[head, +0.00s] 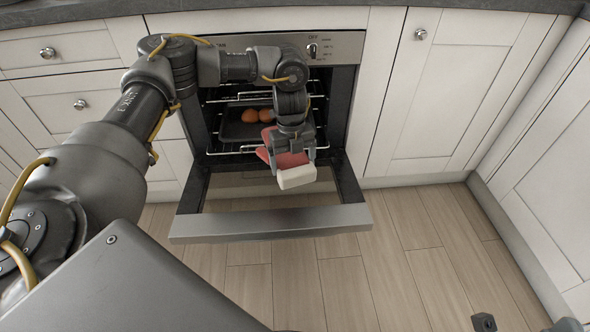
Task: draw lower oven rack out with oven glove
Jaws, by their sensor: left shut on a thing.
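The oven (345,100) is open, its door (270,222) folded down flat. Inside, the lower oven rack (225,152) shows its front wire at the oven mouth, with a dark tray (235,130) above it. My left gripper (291,150) is in front of the oven mouth, above the door. It is shut on the oven glove (268,155), which is red with a white end (297,178). The gripper and glove hide part of the rack's front; I cannot tell whether the glove touches the wire. Small dark parts, perhaps of my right gripper (525,324), show at the bottom right edge.
Several brown round items (258,115) sit on the tray. White cabinets (440,90) stand on both sides of the oven, and another cabinet run (550,170) is at the right. The wooden floor (400,260) in front of the door is clear.

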